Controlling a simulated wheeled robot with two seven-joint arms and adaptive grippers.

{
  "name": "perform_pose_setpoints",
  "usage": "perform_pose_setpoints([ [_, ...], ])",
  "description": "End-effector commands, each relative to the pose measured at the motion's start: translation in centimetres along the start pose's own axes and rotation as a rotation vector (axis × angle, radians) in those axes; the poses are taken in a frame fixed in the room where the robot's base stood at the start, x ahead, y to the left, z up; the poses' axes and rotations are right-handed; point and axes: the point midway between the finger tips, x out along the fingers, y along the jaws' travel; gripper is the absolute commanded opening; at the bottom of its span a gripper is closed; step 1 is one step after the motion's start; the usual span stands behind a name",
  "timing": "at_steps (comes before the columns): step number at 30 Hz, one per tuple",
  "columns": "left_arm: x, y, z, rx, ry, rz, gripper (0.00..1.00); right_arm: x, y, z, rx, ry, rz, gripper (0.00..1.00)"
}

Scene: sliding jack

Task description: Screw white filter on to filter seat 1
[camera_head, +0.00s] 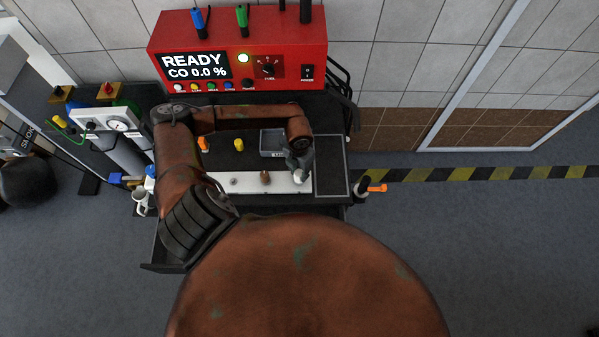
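A white rail (250,187) runs along the front of the dark bench, with small fittings on it that look like filter seats; I cannot read any numbers. One is a brownish fitting (265,177) near the middle. A small white piece (302,179), possibly the white filter, is at the rail's right end. My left gripper (299,169) reaches in from the left and points down right at this white piece. The fingertips are too small and partly hidden to tell whether they are shut on it. My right gripper is not in view.
A red analyser box (300,45) reading "READY CO 0.0 %" stands at the back. A grey tray (272,143), an orange piece (203,144) and a yellow piece (239,145) are behind the rail. A gauge unit (108,122) stands left. Floor at right is open.

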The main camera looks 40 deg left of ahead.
Motion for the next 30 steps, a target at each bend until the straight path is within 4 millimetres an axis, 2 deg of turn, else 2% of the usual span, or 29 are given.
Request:
perform_pose_setpoints([
  [8, 0.0, 0.0, -0.1, -0.002, 0.001, 0.0, 0.47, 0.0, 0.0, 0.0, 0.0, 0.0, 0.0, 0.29],
  [19, -0.5, 0.0, 0.0, -0.004, 0.0, 0.0, 0.47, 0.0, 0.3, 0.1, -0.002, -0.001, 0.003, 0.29],
  [23, -2.3, 0.1, 0.1, -0.003, -0.002, 0.002, 0.47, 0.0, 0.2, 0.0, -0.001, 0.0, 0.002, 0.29],
  [30, -7.4, 0.1, 0.1, -0.003, -0.002, 0.002, 0.47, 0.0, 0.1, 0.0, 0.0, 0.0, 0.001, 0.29],
])
